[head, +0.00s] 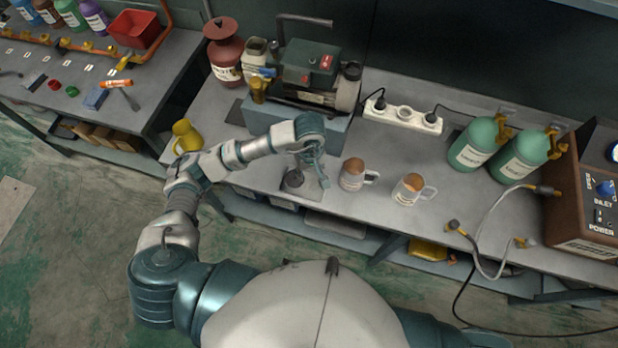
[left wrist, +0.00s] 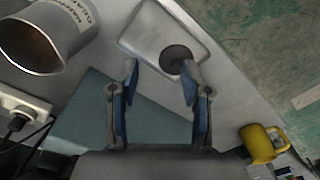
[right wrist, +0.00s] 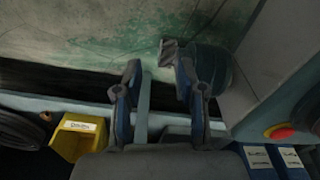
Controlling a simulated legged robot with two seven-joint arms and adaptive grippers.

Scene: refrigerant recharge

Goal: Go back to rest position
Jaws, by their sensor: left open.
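My left arm reaches over the bench in the head view, with its left gripper (head: 310,172) pointing down above a small metal tray (head: 316,192). In the left wrist view the left gripper (left wrist: 160,78) has its fingers apart. A dark round-topped piece (left wrist: 175,58) on the tray shows beside the right-hand finger; I cannot tell whether they touch. My right gripper is hidden in the head view. In the right wrist view the right gripper (right wrist: 157,75) is spread and looks empty, with the floor and a bench post behind it.
Two mugs, a near one (head: 352,175) and a right one (head: 410,188), stand right of the left gripper. A pump (head: 305,70) stands behind it. Green cylinders (head: 475,143) and a brown power box (head: 590,195) are at the right. A yellow bin (right wrist: 78,137) is near the right gripper.

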